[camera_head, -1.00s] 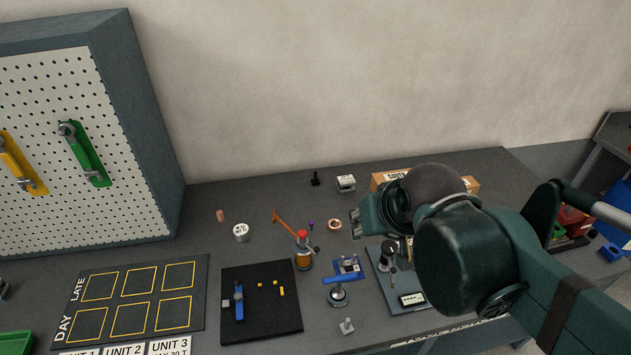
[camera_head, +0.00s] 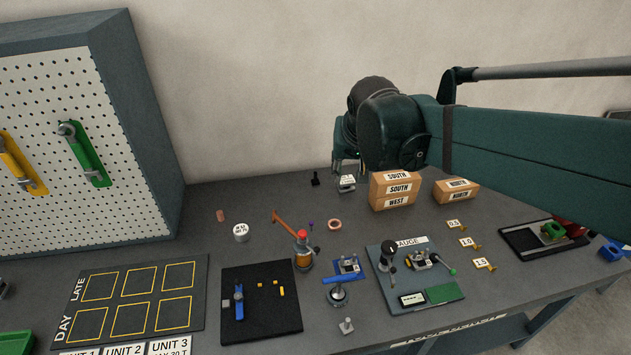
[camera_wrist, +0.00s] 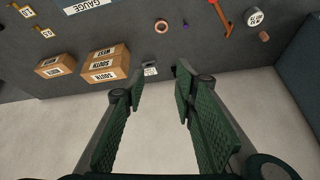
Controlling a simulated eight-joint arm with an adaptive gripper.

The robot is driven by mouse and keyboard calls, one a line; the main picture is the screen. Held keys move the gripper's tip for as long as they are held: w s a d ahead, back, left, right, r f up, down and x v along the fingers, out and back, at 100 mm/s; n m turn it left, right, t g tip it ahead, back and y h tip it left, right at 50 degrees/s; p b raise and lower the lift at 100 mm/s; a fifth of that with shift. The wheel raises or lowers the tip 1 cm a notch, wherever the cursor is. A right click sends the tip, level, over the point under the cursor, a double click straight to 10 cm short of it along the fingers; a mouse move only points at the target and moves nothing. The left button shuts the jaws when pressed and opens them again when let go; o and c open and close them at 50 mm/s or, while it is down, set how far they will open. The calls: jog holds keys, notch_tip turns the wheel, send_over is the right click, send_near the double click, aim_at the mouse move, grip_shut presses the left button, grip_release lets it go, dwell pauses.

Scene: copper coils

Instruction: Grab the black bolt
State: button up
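The black bolt (camera_head: 315,179) stands upright on a small dark base at the back of the bench, near the wall. In the head view my gripper (camera_head: 347,168) is raised to the right of the bolt, above a small white labelled block (camera_head: 347,184), apart from both. In the wrist view my gripper (camera_wrist: 160,82) has its two green fingers spread, with nothing between them. There the bolt is hard to make out; a small dark shape beside the right fingertip may be it, partly hidden by that finger.
Cardboard boxes (camera_head: 391,188) stand right of the white block. A copper ring (camera_head: 334,225), a white round container (camera_head: 240,232) and an amber bottle with a red top (camera_head: 303,254) stand nearer the front. The wall is close behind the bolt.

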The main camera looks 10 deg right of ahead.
jog(key=w+f+m, duration=0.1)
jog(key=w+f, duration=0.1)
jog(key=w, duration=0.9)
jog(key=m+g+h, duration=0.2)
jog(key=m+g, duration=0.1)
jog(key=m, duration=0.2)
send_over(315, 173)
jog(key=s+a, duration=0.2)
notch_tip(315, 173, down, 24)
jog(key=shift+w+d+f, duration=0.15)
jog(key=shift+w+f, duration=0.05)
jog(key=shift+w, duration=0.15)
jog(key=shift+f, duration=0.15)
jog(key=shift+x, duration=1.15)
jog(key=shift+x, duration=2.6)
jog(key=shift+d, duration=0.1)
